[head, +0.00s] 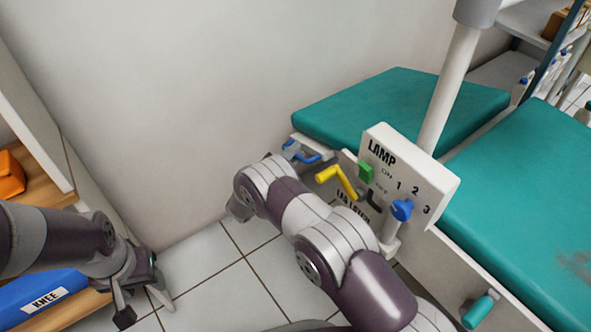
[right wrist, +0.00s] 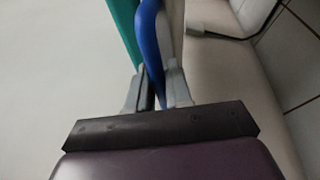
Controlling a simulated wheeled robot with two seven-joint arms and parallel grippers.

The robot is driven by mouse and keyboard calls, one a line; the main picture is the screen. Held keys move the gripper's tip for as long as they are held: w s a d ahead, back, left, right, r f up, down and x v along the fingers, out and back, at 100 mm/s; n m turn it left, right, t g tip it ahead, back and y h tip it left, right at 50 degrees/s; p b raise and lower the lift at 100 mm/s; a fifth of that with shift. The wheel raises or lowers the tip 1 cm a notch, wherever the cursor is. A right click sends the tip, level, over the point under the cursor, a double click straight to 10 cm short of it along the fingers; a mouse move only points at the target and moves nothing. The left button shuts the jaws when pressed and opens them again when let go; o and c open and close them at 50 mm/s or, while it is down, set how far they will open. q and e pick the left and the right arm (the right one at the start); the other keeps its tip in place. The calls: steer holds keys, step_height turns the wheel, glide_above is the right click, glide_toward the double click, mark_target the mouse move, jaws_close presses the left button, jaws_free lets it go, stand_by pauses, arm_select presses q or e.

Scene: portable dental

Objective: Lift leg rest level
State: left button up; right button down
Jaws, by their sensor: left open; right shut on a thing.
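The leg rest (head: 345,112) is a teal pad at the far end of the couch, beyond the teal seat pad (head: 530,200). Its exact tilt is hard to tell from here. A blue handle (head: 311,158) shows at its near left corner. In the right wrist view my right gripper (right wrist: 159,88) is shut on the blue handle (right wrist: 151,45), with a finger on each side of the bar. In the head view my right arm hides most of that gripper. A yellow crank (head: 338,180) sits beside the handle, above a partly hidden "LEG" label. My left gripper (head: 142,303) is open and empty at lower left.
A white lamp panel (head: 425,180) with a green switch and blue knob stands close to my right arm. A pole (head: 450,85) rises behind it. A teal knob (head: 480,310) is at lower right. A blue "KNEE" cushion (head: 30,300) lies on the left shelf.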

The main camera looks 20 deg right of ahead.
step_height(320, 180, up, 10)
steer(key=w+m+h+p, duration=0.1)
steer(key=w+m+p, duration=0.1)
steer(key=m+p, duration=0.1)
steer(key=shift+a+r+m+p, duration=0.2)
steer(key=shift+a+m+p, duration=0.2)
steer(key=shift+m, duration=0.1)
steer(key=shift+r, duration=0.15)
steer(key=c, duration=1.1)
jaws_free()
steer(key=shift+c, duration=0.2)
steer(key=shift+s, duration=0.1)
steer(key=p+v, duration=0.4)
steer(key=v, duration=0.8)
steer(key=shift+a, duration=0.25)
